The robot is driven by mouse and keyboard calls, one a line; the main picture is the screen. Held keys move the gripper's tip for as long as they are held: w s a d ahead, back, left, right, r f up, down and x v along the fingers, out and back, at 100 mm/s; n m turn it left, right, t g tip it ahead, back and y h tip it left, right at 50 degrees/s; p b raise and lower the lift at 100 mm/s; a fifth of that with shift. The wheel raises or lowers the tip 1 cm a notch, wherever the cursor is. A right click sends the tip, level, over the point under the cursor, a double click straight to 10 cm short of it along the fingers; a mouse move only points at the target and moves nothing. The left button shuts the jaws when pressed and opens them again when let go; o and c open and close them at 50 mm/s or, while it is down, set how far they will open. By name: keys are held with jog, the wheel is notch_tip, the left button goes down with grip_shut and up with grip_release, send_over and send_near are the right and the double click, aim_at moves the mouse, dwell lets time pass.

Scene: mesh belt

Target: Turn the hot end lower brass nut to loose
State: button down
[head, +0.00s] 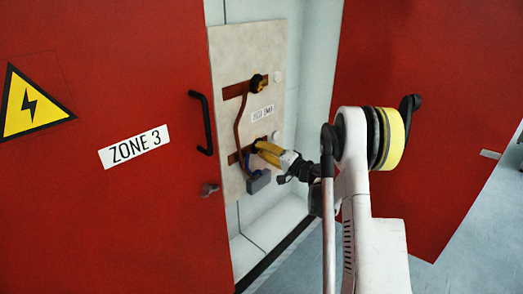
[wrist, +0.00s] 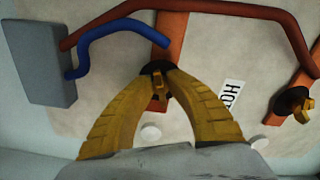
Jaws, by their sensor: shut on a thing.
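The hot end lower brass nut (wrist: 158,87) sits on a dark round fitting over an orange-brown bar on the pale panel. My gripper (wrist: 157,76) has its yellow fingers closed around this nut, one on each side. In the head view my gripper (head: 259,149) reaches the lower bar of the panel, and its fingers hide the nut there. The upper brass nut (head: 258,82) is apart from my gripper, on the upper bar; it also shows at the right of the wrist view (wrist: 296,103).
The panel (head: 229,58) carries a "HOT END" label (head: 262,113). A grey box (head: 259,182) with red-brown and blue cables (wrist: 115,27) is close to my fingers. Red doors (head: 160,75) stand on both sides; the left one has a black handle (head: 201,122).

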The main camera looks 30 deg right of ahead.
jog(key=shift+n, duration=0.9)
jog(key=c, duration=1.6)
grip_release()
jog(key=v, duration=1.2)
